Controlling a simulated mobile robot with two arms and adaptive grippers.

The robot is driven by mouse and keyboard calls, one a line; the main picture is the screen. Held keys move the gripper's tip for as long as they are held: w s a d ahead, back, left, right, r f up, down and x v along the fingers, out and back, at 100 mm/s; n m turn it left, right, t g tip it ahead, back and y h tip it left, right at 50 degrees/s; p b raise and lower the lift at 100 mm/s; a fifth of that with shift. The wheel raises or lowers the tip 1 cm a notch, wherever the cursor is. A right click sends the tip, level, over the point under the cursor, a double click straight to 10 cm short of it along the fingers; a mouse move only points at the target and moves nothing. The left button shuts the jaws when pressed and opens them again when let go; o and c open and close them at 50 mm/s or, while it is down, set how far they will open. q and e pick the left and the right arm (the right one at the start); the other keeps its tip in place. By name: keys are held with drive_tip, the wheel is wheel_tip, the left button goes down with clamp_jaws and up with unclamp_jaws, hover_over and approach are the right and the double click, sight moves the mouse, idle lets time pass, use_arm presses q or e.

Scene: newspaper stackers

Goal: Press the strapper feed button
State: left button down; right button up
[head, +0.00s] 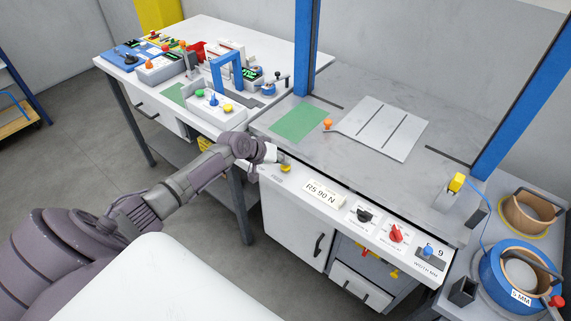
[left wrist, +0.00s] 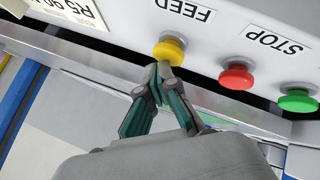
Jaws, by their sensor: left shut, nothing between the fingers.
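The yellow mushroom button (left wrist: 170,50) sits under the upside-down FEED label (left wrist: 184,10) on the white front panel. It also shows in the head view (head: 285,167) at the left end of the strapper's front. My left gripper (left wrist: 162,72) is shut and empty. Its fingertips are right at the yellow button's near edge in the left wrist view. I cannot tell whether they touch it. In the head view the left gripper (head: 277,157) reaches the panel just by the button. My right gripper is not in view.
A red button (left wrist: 236,76) beneath the STOP label and a green button (left wrist: 298,100) sit beside the yellow one. The strapper front also has a black knob (head: 364,215) and a red knob (head: 396,234). Blue posts (head: 306,45) rise from the tabletop. A cluttered bench stands behind left.

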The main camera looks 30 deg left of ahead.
use_arm(q)
drive_tip(key=shift+r+p, duration=0.35)
drive_tip(key=shift+r, duration=0.25)
wheel_tip(320, 180, up, 5)
drive_tip(key=p, duration=0.4)
drive_tip(key=shift+r+p, duration=0.1)
drive_tip(key=shift+p, duration=0.25)
idle(0.3)
